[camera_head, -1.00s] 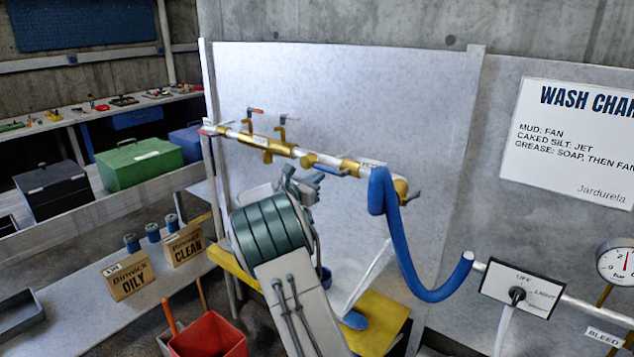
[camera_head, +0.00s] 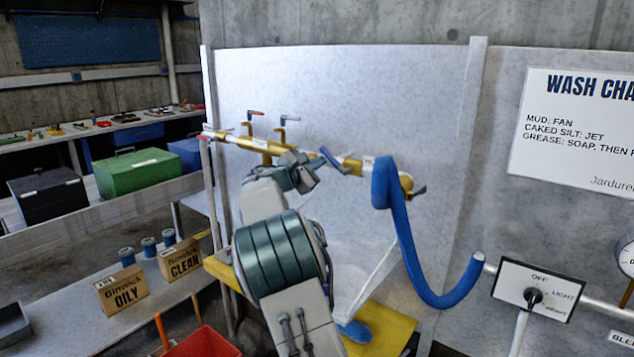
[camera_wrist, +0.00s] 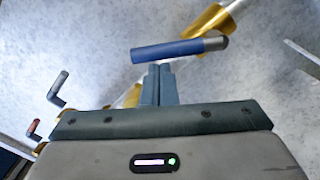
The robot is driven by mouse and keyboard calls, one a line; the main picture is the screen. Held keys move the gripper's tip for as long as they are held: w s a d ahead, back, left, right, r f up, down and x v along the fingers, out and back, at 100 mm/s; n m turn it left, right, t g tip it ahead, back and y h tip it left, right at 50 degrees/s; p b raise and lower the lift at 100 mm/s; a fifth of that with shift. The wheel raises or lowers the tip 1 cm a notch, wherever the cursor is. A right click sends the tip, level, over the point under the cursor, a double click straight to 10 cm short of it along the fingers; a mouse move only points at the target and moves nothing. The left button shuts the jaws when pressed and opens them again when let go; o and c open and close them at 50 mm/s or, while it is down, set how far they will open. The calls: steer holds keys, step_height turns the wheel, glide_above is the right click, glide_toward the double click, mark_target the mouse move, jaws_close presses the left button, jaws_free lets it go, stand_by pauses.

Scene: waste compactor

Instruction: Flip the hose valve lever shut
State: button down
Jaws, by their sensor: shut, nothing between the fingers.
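A blue-handled lever (camera_head: 331,159) stands out at an angle from the brass pipe, just left of the blue hose (camera_head: 405,240). I take it to be the hose valve lever. In the wrist view the blue handle (camera_wrist: 170,51) lies across the picture, its grey end to the right. My gripper (camera_head: 312,170) is beside the lever, in front of the pipe. In the wrist view its fingers (camera_wrist: 158,68) are shut and empty, tips at the handle's lower edge. I cannot tell whether they touch. My gripper hides part of the pipe.
A red-tipped lever (camera_head: 255,113) and a grey-tipped one (camera_head: 290,118) rise from the pipe to the left. A grey lever (camera_head: 418,190) is at the pipe's right end. A pale panel (camera_head: 340,90) stands close behind. A switch box (camera_head: 538,292) is at the lower right.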

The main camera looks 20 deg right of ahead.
steer(key=r+m+b, duration=0.1)
steer(key=m+b, duration=0.1)
steer(key=s+d+r+m+b, duration=0.1)
steer(key=m+b, duration=0.1)
steer(key=shift+s+m+b, duration=0.2)
steer(key=shift+m+b, duration=0.1)
steer(key=shift+m, duration=0.1)
steer(key=m+b, duration=0.1)
steer(key=m, duration=0.1)
steer(key=s+d+r+m+b, duration=0.1)
steer(key=m+b, duration=0.1)
steer(key=s+r+m+b, duration=0.1)
steer(key=b, duration=0.1)
steer(key=shift+s+d+r+m+g, duration=0.1)
steer(key=shift+s+d+m+g, duration=0.1)
steer(key=shift+d+m+g, duration=0.15)
steer(key=shift+a, duration=0.1)
steer(key=shift+r, duration=0.1)
steer(key=s+a, duration=0.2)
steer(key=a, duration=0.9)
steer(key=shift+a, duration=0.25)
steer(key=shift+s+d, duration=0.15)
